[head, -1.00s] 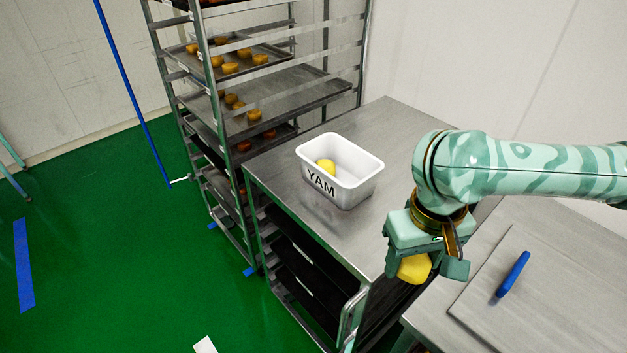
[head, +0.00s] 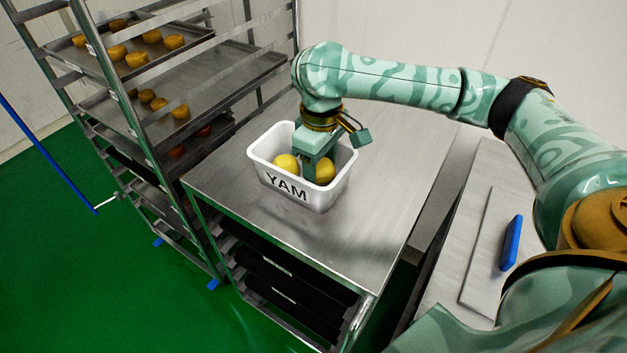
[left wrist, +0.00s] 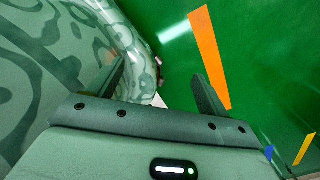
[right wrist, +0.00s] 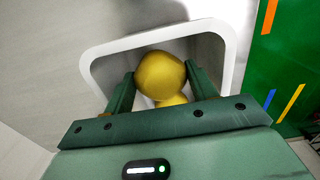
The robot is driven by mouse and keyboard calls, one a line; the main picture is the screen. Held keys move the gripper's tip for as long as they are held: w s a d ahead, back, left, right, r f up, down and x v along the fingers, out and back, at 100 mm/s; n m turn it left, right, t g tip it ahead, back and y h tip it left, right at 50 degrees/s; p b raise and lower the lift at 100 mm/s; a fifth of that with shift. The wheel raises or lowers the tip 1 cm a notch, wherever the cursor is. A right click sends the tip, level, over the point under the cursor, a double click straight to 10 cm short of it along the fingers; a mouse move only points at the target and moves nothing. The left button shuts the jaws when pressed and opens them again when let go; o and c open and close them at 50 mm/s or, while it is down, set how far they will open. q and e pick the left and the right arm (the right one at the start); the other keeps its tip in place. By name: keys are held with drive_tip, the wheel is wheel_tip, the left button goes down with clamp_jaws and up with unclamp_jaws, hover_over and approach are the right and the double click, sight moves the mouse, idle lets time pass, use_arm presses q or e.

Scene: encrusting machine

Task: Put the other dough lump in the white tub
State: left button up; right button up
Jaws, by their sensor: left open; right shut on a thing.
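The white tub (head: 322,199), marked YAM, stands upright on a steel-topped cart. My right gripper (head: 316,168) reaches down into it and is shut on a yellow dough lump (head: 326,172). In the right wrist view this lump (right wrist: 160,74) sits between the two fingers, inside the tub's white rim (right wrist: 229,50). The other yellow lump (head: 285,164) lies in the tub on the left. It shows partly in the right wrist view (right wrist: 172,101), behind my gripper's body. My left gripper (left wrist: 162,88) is open and empty over the green floor.
The steel cart top (head: 360,235) is clear around the tub. A rack (head: 140,100) with trays of several baked pieces stands to the left. At the right a board (head: 478,265) lies on another table, with a blue-handled tool (head: 511,243) on it.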

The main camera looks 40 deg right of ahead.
sight(320, 177)
wheel_tip(320, 177, down, 4)
drive_tip(key=shift+r+b, duration=0.1)
drive_tip(key=shift+b, duration=1.05)
drive_tip(key=shift+r, duration=0.2)
drive_tip(key=shift+s+p, duration=0.1)
drive_tip(key=shift+p, duration=0.25)
drive_tip(key=o, duration=0.8)
drive_tip(key=shift+f, duration=0.1)
drive_tip(key=shift+c, duration=0.2)
use_arm(q)
drive_tip(key=shift+w+f, duration=0.25)
drive_tip(key=shift+f, duration=0.8)
use_arm(e)
drive_tip(key=shift+r, duration=0.35)
wheel_tip(320, 177, up, 12)
drive_tip(key=p, duration=0.8)
drive_tip(key=shift+f, duration=0.15)
use_arm(q)
wheel_tip(320, 177, up, 8)
drive_tip(key=w, duration=0.2)
drive_tip(key=shift+w+f+t, duration=0.2)
drive_tip(key=shift+w+t, duration=0.2)
